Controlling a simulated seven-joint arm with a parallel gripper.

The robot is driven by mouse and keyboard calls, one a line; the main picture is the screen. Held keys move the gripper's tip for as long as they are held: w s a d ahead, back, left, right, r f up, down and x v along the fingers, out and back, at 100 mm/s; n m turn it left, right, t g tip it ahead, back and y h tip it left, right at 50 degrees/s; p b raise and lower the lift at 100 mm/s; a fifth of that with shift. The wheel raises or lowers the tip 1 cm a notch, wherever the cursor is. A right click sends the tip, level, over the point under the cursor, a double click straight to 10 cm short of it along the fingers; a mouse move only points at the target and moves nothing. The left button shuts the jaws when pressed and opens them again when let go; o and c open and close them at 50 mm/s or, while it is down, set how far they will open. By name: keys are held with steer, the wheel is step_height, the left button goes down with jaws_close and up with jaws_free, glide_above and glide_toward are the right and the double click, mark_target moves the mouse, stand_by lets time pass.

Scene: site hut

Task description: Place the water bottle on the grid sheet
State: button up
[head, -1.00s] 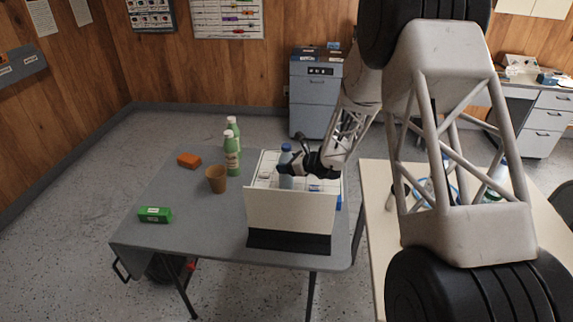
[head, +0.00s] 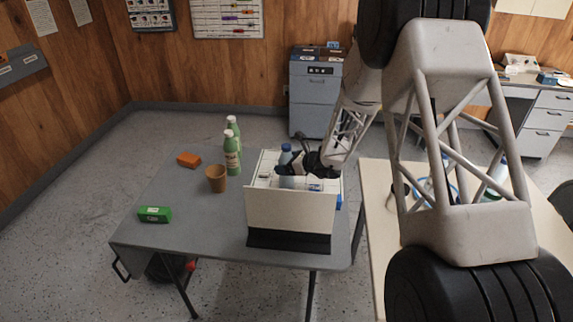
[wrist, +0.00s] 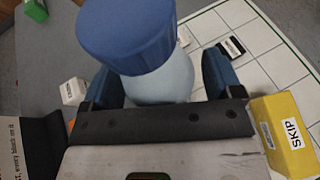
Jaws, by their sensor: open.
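The water bottle (head: 287,182), pale blue with a blue cap, looks upright behind a white panel; the panel hides its base in the head view. My gripper (head: 287,169) is at the bottle's upper part. In the wrist view the bottle (wrist: 150,40) stands between the blue fingers of my gripper (wrist: 161,84), one on each side, and the jaws are open. Contact between base and sheet is hidden.
The white panel (head: 290,215) stands in front of the sheet. A yellow SKIP box (wrist: 282,128) and small labelled blocks (wrist: 231,47) are near the gripper. Green bottles (head: 232,158), a brown cup (head: 217,179), an orange block (head: 189,160) and a green box (head: 154,214) stand left.

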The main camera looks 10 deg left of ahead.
steer(key=v, duration=1.2)
steer(key=shift+r, duration=0.15)
stand_by(0.6)
steer(key=s+d+r+n+g+h, duration=0.25)
steer(key=s+r+n, duration=0.45)
steer(key=s, duration=0.4)
steer(key=s+d+r+n+g+h, duration=0.1)
steer(key=s+d+r+n+g, duration=0.3)
steer(key=s+r, duration=0.65)
steer(key=s+d+r+n+t+h, duration=0.2)
steer(key=s+d+n+h, duration=0.2)
steer(key=s, duration=0.9)
steer(key=s+d+r+n+t+h, duration=0.1)
steer(key=s+d+r+n+h, duration=0.2)
steer(key=s, duration=1)
steer(key=d+n+h, duration=0.2)
steer(key=d+n, duration=0.2)
steer(key=d, duration=0.1)
steer(key=shift+s+d+r+t, duration=0.2)
steer(key=shift+s+d+t, duration=0.05)
steer(key=shift+s+t, duration=0.15)
